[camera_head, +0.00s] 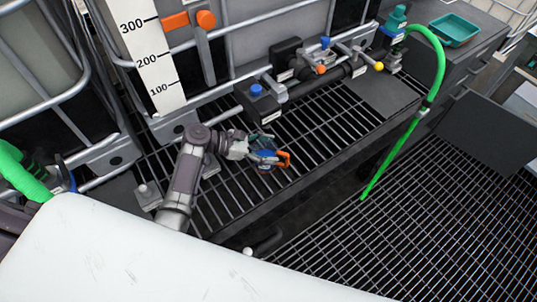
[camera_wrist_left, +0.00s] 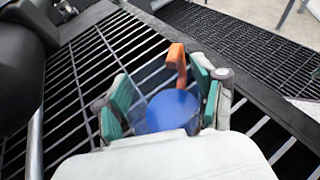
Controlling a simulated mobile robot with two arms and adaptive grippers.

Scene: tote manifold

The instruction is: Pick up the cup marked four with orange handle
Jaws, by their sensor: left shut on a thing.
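A cup (camera_wrist_left: 172,112) with a blue round face and an orange handle (camera_wrist_left: 177,62) is between the green-padded fingers of my left gripper (camera_wrist_left: 165,105) in the left wrist view. The fingers close on it from both sides, and the handle points away from the wrist. In the head view, my left gripper (camera_head: 262,156) holds the cup over the grating, with the orange handle (camera_head: 284,159) on its right side. I cannot tell whether the cup touches the grating. No number on the cup can be read. My right gripper is not in view.
The grated shelf (camera_head: 330,130) lies under the gripper. Behind it stand a tote with a white scale (camera_head: 150,60) and a pipe manifold with valves (camera_head: 320,70). A green hose (camera_head: 438,75) hangs at the right. A teal tray (camera_head: 455,29) sits at the back right.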

